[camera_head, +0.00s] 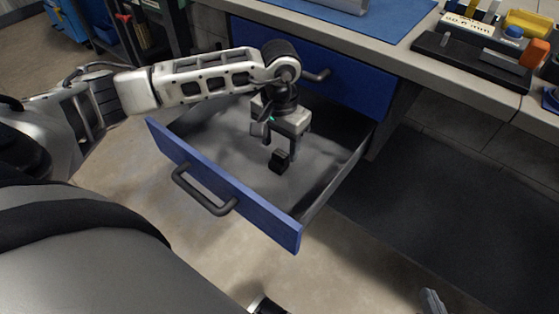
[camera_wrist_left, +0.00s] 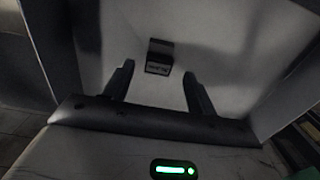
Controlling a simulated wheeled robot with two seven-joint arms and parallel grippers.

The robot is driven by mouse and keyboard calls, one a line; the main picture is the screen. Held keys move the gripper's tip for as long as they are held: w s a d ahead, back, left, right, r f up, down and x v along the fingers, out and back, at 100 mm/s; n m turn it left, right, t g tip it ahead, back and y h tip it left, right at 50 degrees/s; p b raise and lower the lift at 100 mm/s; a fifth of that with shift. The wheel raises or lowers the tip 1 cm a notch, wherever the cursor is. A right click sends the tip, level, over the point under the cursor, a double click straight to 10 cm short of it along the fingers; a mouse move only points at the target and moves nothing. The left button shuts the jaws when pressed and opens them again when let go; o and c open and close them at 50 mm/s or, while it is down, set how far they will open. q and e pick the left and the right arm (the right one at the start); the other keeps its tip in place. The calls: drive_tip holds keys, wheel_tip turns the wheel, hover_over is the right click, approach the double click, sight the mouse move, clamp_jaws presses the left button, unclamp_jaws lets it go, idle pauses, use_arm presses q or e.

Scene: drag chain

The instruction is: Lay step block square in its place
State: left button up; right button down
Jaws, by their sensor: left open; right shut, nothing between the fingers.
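A small black block (camera_head: 279,160), which I take for the step block, lies on the grey floor of the open blue drawer (camera_head: 225,187). In the left wrist view the block (camera_wrist_left: 160,50) shows a stepped dark shape with a small pale marking, just beyond the fingertips. My left gripper (camera_head: 285,140) points down into the drawer, above the block. Its fingers (camera_wrist_left: 158,78) are apart with nothing between them. At the bottom edge of the head view, what looks like the tip of my right gripper (camera_head: 432,300) is shut and empty, far from the drawer.
The bench above carries a blue mat (camera_head: 370,22) and a black fixture board (camera_head: 470,58) with white, yellow, blue and orange parts. The drawer's front has a dark handle (camera_head: 203,192), and its walls enclose my left gripper. Another blue drawer above is shut. The floor at right is clear.

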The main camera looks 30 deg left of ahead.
sight(280, 155)
use_arm(q)
drive_tip(key=f, duration=0.4)
drive_tip(key=shift+s+d, duration=0.1)
drive_tip(key=shift+s, duration=0.15)
drive_tip(key=shift+r, duration=0.1)
clamp_jaws()
